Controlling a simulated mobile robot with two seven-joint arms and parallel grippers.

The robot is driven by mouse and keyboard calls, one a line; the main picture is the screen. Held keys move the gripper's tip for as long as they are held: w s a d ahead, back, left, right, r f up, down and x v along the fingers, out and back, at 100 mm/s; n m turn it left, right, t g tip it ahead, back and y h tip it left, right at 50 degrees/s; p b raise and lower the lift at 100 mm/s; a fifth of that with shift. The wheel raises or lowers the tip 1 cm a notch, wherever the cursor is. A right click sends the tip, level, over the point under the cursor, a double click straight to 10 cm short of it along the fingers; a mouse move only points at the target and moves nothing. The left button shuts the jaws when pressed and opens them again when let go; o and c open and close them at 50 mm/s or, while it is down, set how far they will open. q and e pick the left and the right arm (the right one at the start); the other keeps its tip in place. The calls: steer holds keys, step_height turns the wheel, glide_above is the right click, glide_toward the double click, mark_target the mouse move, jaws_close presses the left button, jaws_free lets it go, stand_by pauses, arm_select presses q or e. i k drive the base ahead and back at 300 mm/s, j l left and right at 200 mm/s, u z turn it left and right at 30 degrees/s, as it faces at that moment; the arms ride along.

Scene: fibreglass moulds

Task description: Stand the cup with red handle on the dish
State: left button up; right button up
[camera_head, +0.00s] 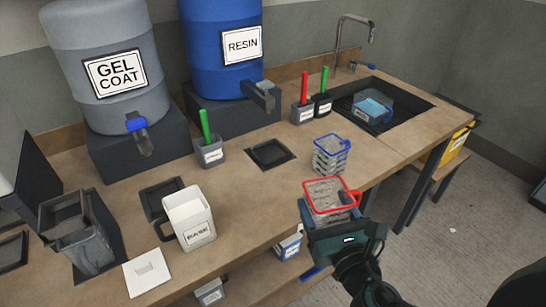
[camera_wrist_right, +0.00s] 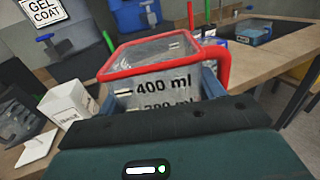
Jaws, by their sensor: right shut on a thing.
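The clear measuring cup with red rim and red handle (camera_head: 329,195) is in my right gripper (camera_head: 333,224), above the table's front edge. In the right wrist view the cup (camera_wrist_right: 165,82) stands between the two blue fingers, with "400 ml" on its wall and its red handle at the right. It looks about upright; its base is hidden. A shallow dark square dish (camera_head: 270,153) lies empty on the table, behind and left of the cup. A similar dark dish (camera_head: 152,204) lies under the gel coat tap, partly hidden. I cannot tell which dish is meant. My left gripper is not in view.
A blue-rimmed clear cup (camera_head: 331,155) stands close behind the held cup. A white jug (camera_head: 189,217), a white square plate (camera_head: 147,272) and a dark container (camera_head: 88,240) stand at left. Holders with red and green sticks (camera_head: 302,112) and a sink (camera_head: 405,97) are behind.

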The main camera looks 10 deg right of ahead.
mark_target(275, 151)
steer(key=l+u, duration=0.35)
steer(key=i+l+u, duration=0.1)
steer(key=l+u, duration=0.65)
steer(key=j, duration=0.15)
